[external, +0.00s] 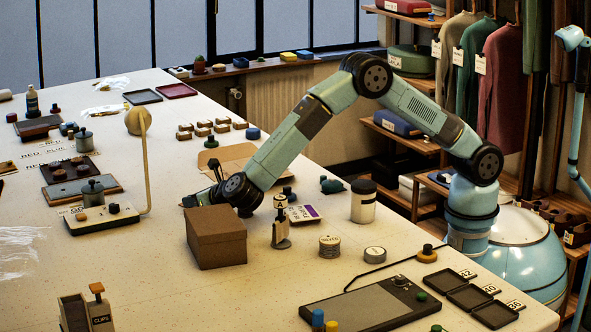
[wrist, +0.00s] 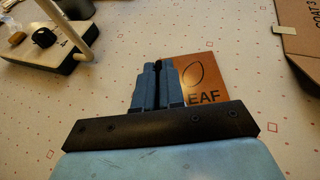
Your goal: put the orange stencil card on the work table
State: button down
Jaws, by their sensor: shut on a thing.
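The orange stencil card (wrist: 212,78) shows in the wrist view with a leaf outline and the letters "EAF"; its left part is hidden by my fingers. My gripper (wrist: 157,68) is shut on its left side. In the external view my gripper (external: 192,198) is low over the work table (external: 165,270), just behind a brown box, which hides part of it. The pale speckled table top also fills the wrist view (wrist: 60,110). I cannot tell whether the card touches the table or is slightly above it.
The brown box (external: 217,240) stands close in front of my gripper. A device with a curved arm (external: 100,218) is to the left and shows in the wrist view (wrist: 45,50). A cardboard piece (wrist: 297,25) lies right. Bare table surrounds the card.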

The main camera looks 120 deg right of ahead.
jog(key=c, duration=1.2)
grip_release()
jog(key=shift+c, duration=0.2)
